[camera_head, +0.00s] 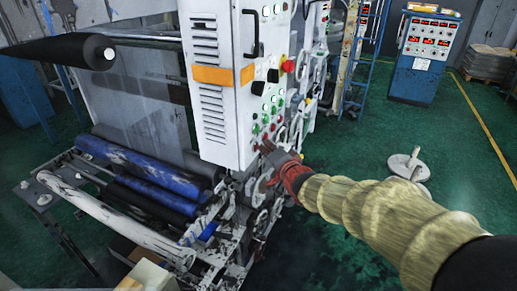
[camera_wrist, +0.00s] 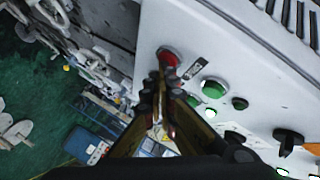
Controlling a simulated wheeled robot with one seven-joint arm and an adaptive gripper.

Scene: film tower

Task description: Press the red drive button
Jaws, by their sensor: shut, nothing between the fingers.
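A red button (camera_wrist: 168,58) sits on the white control panel (camera_wrist: 215,45) in the wrist view. My gripper (camera_wrist: 160,78) is shut and empty, and its fingertips overlap the lower edge of the red button in that view. I cannot tell whether they touch it. In the head view my gripper (camera_head: 266,147) is at the lower part of the white control cabinet (camera_head: 215,135), by its rows of small red and green buttons. The fingertips hide part of the panel there. A larger red knob (camera_head: 288,66) stands higher on the same panel.
Green buttons (camera_wrist: 214,89) and a black knob (camera_wrist: 288,137) lie right of the red button. Rollers (camera_head: 150,180) and machine framework fill the lower left. A blue console (camera_head: 420,60) stands at the back right. Green floor (camera_head: 350,250) is open in front.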

